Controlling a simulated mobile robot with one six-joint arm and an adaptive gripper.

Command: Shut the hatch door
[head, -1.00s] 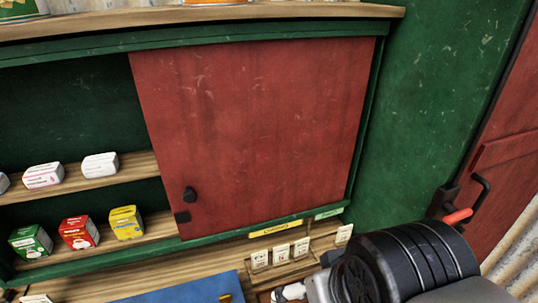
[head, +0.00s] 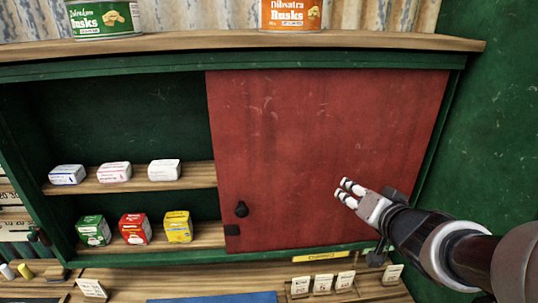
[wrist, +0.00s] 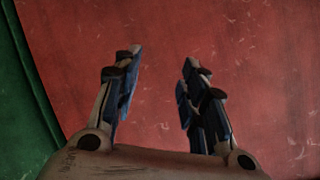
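A red door panel (head: 310,130) with a black knob (head: 241,209) near its lower left covers the right part of the green cabinet (head: 140,70). The left part of the cabinet stands open, with its shelves showing. My gripper (head: 348,192) is in front of the panel's right half, to the right of the knob. In the wrist view my gripper (wrist: 162,58) has its two fingers apart with nothing between them. The red panel (wrist: 240,50) fills most of that view behind them. I cannot tell how far the fingertips are from it.
Small boxes stand on the upper shelf (head: 200,174) and below it, left of the panel. Tins stand on the top ledge (head: 200,43). Below are a blue mat (head: 215,298), a yellow label (head: 318,256) and white cards (head: 323,284). The space before the panel's left half looks clear.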

